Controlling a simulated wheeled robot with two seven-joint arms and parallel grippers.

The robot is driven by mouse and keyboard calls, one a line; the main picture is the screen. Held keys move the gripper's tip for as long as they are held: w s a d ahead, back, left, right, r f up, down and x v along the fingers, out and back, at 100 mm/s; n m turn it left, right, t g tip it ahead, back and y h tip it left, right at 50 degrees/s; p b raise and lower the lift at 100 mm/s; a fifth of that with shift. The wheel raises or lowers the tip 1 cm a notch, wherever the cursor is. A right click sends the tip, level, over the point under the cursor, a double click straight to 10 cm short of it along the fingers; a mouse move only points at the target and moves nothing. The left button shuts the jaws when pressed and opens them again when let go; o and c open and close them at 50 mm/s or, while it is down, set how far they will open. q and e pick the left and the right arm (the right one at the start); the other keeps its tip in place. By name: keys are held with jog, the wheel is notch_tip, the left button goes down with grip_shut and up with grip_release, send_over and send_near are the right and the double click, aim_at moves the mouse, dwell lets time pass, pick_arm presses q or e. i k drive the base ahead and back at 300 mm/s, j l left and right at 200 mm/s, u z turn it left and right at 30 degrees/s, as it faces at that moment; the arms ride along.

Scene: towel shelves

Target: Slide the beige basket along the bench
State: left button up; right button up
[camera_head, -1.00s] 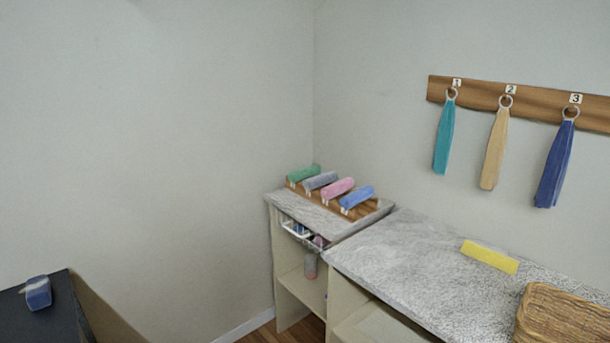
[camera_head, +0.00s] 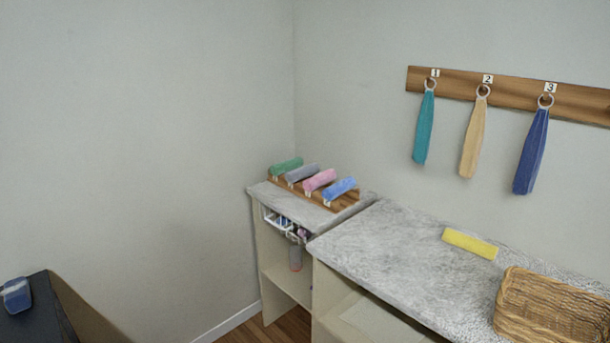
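The beige basket (camera_head: 550,310) is woven wicker and stands on the grey stone-patterned bench (camera_head: 385,250) at the lower right of the head view. Its lower and right parts are cut off by the picture edge. A flat yellow strip (camera_head: 469,243) lies on the bench behind and left of the basket, apart from it. Neither of my grippers shows in this view.
A lower shelf unit (camera_head: 256,189) with several rolled towels on a wooden rack adjoins the bench's left end. Three towels hang from a numbered wooden rail (camera_head: 505,92). A dark surface (camera_head: 35,310) holds a blue item (camera_head: 16,295) at lower left. The bench left of the basket is clear.

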aim_at(508, 319)
jog(key=z, duration=1.4)
jog(key=j, duration=0.15)
jog(key=k+u, duration=0.05)
